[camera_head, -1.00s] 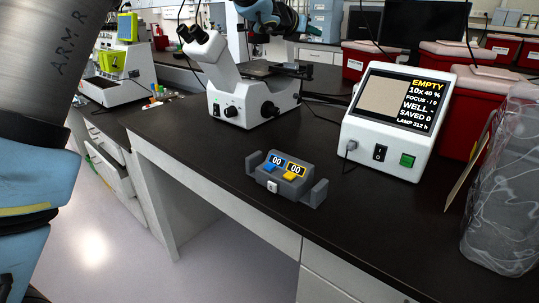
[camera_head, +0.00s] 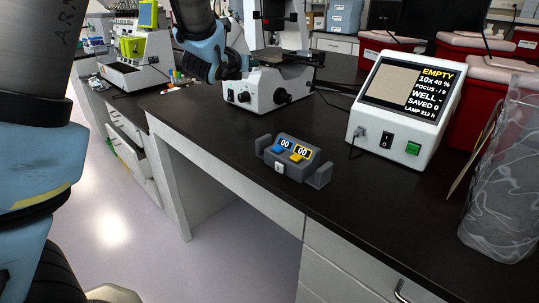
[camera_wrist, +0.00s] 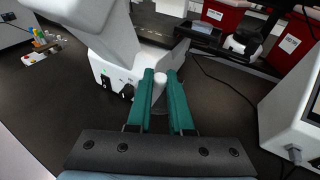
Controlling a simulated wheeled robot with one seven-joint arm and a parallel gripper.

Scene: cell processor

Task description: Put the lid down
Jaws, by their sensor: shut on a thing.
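My gripper (camera_wrist: 160,80) has teal fingers, shut on a small white round piece, the lid (camera_wrist: 160,79). Only a small part of the lid shows between the fingertips, so its full shape is hidden. In the wrist view the fingertips are in front of the white base of the microscope (camera_wrist: 112,50), with the dark bench below. In the head view my blue wrist is in front of the left side of the microscope (camera_head: 266,89), and the fingers and lid cannot be made out.
A grey console (camera_head: 291,162) with blue and yellow buttons sits on the dark bench (camera_head: 225,130). Red bins (camera_head: 475,100) stand behind. The bench left of the console is clear.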

